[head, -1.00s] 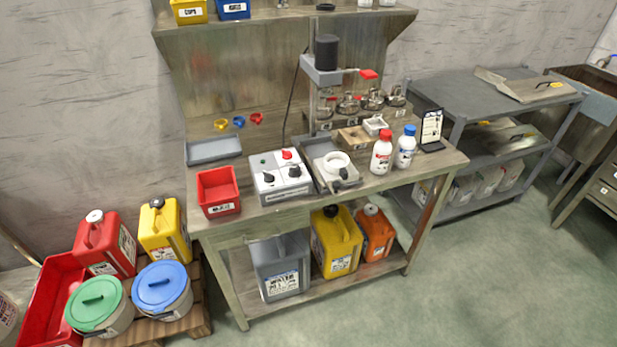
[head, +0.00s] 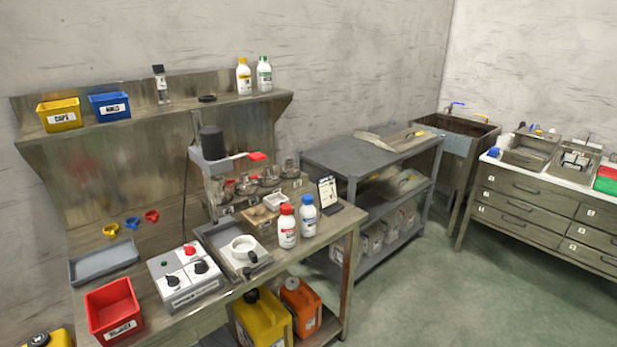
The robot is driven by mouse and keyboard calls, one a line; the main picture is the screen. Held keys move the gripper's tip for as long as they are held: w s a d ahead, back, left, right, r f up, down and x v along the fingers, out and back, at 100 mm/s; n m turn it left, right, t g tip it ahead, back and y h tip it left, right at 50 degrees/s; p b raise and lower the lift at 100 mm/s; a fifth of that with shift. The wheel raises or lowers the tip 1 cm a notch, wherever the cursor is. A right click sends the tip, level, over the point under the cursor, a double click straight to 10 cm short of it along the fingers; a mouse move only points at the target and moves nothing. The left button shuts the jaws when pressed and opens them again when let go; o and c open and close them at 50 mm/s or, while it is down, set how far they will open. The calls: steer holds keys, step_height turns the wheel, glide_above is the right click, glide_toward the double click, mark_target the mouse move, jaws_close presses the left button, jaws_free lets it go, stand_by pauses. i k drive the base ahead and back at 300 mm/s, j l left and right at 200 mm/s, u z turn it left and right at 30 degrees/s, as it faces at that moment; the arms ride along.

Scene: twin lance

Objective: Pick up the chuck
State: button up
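I cannot tell for certain which thing is the chuck. A small dark round piece (head: 207,98) lies on the upper shelf (head: 160,110). A stand-mounted machine (head: 212,148) with a black cylindrical top and a red-tipped arm (head: 257,156) stands on the bench. A white cup with a dark handle (head: 243,248) sits on the grey tray-like base in front of it. My gripper is not in view.
The bench (head: 330,250) also holds a red bin (head: 113,308), a control box with knobs (head: 185,275), a grey tray (head: 104,262), and red-capped (head: 287,228) and blue-capped (head: 308,217) bottles. A grey shelf unit (head: 375,150) stands right. The floor (head: 430,300) at front right is clear.

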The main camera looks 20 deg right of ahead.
mark_target(269, 177)
steer(key=i+l, duration=0.3)
steer(key=i, duration=0.2)
steer(key=i+l, duration=0.25)
steer(key=i, duration=0.2)
steer(key=i+l, duration=0.3)
steer(key=i, duration=0.2)
steer(key=i+l+u, duration=0.1)
steer(key=i+l, duration=0.15)
steer(key=i, duration=0.25)
